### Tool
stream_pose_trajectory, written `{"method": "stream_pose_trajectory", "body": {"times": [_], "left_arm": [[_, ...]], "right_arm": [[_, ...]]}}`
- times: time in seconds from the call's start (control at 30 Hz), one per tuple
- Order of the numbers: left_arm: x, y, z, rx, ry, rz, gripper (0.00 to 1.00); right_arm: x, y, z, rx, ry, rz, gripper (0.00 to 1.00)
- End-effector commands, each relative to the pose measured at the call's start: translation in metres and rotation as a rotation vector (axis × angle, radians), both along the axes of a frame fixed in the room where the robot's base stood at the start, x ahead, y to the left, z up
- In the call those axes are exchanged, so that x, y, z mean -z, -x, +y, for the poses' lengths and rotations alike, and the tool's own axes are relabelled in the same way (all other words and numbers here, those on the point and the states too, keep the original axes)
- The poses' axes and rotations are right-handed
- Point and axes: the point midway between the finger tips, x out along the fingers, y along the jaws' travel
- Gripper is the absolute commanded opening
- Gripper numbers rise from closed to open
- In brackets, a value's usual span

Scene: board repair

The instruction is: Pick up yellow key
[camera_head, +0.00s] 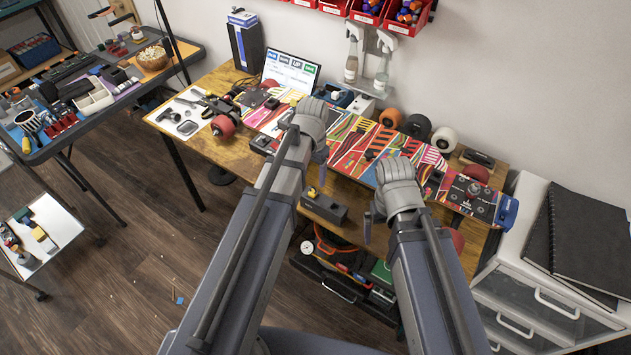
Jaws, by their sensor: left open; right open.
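A small yellow piece (311,192), which looks like the yellow key, sits at the left end of a dark block (327,208) at the table's front edge. It is too small to make out its shape. My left gripper (321,172) points down just above and beside the yellow piece, apart from it as far as I can tell. It is open and holds nothing that I can see. My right gripper (367,228) hangs right of the dark block, near the table's front edge. It is open and looks empty.
A colourful skateboard deck (355,145) lies along the wooden table (200,92), with red wheels (223,126) at its left. Spray bottles (383,70) stand behind. A white drawer unit (530,275) is at the right. Bins with tools lie below the table.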

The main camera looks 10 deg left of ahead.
Motion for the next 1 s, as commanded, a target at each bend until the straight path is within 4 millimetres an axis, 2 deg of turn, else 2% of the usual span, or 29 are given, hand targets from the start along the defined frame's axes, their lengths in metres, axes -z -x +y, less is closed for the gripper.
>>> {"method": "stream_pose_trajectory", "body": {"times": [0.27,0.53,0.8,1.0], "left_arm": [[0.002,-0.003,0.003,0.001,0.003,-0.001,0.65],[0.024,-0.003,0.003,0.001,0.003,-0.001,0.65],[0.028,-0.003,0.003,0.001,0.003,-0.001,0.65],[0.045,-0.002,0.002,0.001,0.003,-0.001,0.65]], "right_arm": [[0.002,0.0,0.0,0.0,0.0,0.0,1.0],[0.024,0.0,0.0,0.0,0.0,0.0,1.0],[0.028,0.0,0.0,0.0,0.0,0.0,1.0],[0.045,0.0,0.0,0.0,0.0,0.0,1.0]]}}
